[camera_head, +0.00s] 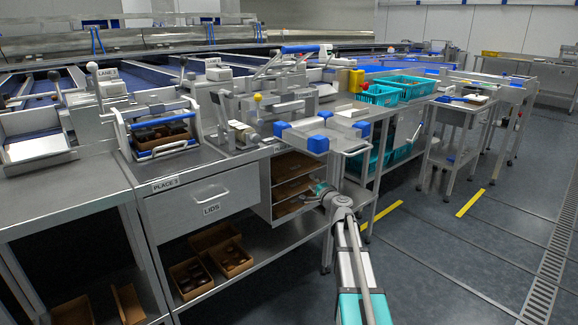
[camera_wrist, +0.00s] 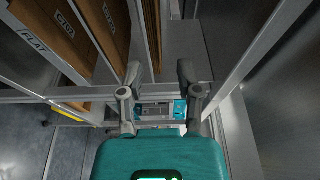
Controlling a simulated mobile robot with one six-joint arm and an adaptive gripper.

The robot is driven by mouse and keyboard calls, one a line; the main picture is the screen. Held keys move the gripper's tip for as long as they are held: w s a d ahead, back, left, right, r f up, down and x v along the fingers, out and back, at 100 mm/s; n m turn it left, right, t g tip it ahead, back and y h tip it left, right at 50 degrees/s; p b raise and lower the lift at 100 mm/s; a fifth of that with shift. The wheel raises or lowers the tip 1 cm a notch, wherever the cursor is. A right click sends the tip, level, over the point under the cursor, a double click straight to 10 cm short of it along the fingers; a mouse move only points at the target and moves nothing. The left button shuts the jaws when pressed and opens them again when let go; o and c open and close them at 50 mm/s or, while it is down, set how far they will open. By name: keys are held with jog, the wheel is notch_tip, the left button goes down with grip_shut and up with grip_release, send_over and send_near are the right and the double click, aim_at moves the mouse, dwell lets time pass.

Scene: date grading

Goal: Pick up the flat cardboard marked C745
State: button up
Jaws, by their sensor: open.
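Flat brown cardboards lie on the shelves of an open rack under the bench; in the head view one upper cardboard (camera_head: 292,164) shows. In the wrist view, a cardboard (camera_wrist: 55,40) carries a white label that seems to read C707, and another cardboard (camera_wrist: 105,25) lies in the neighbouring slot. I cannot read C745 on any cardboard. My gripper (camera_head: 320,190) is beside the rack's open front. In the wrist view my gripper (camera_wrist: 160,78) is open, its two fingers apart with nothing between them, close to the rack's metal edges.
A FLAT label (camera_wrist: 33,43) is on the rack frame. Open boxes of dates (camera_head: 230,259) stand on the low shelf.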

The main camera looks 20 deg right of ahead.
jog(key=shift+w+a, duration=0.1)
jog(key=shift+w, duration=1.45)
jog(key=w, duration=0.5)
jog(key=shift+w+a+f, duration=0.1)
grip_shut()
